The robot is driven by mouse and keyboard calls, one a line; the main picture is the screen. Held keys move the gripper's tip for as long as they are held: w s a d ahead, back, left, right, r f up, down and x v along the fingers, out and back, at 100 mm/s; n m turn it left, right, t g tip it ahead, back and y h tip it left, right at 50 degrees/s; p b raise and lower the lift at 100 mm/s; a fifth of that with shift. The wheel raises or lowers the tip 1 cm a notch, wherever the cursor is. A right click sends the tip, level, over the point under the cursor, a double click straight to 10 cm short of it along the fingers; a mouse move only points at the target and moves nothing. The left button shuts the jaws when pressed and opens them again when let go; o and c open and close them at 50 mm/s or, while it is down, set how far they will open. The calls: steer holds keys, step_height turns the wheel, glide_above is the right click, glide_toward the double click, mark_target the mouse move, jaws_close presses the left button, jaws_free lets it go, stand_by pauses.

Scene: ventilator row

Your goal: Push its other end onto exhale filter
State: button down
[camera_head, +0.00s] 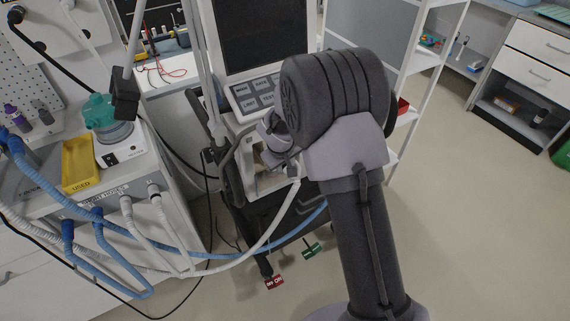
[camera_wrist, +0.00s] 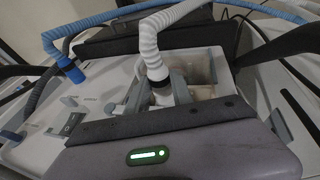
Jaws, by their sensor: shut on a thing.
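My gripper (camera_wrist: 161,94) is shut on the cuff end of a white corrugated hose (camera_wrist: 155,46). The cuff (camera_wrist: 157,73) points down between the fingers, over the front of the ventilator. A pale recessed bay (camera_wrist: 201,68) lies just right of the cuff. I cannot make out the exhale filter clearly, and whether the cuff touches a port below is hidden by the fingers. In the head view, the white hose (camera_head: 270,235) runs from the ventilator front (camera_head: 262,178) down and left. My arm hides much of the gripper there.
A blue hose (camera_wrist: 68,64) ends at the ventilator's left side. A cart (camera_head: 180,190) on the left holds more hose ends, a yellow "USED" tray (camera_head: 80,165) and a teal-topped device (camera_head: 99,110). Hoses loop between cart and ventilator. The floor (camera_head: 470,220) at right is clear.

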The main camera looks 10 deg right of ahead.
stand_by(0.3)
steer(key=c, duration=1)
jaws_free()
steer(key=shift+c, duration=0.2)
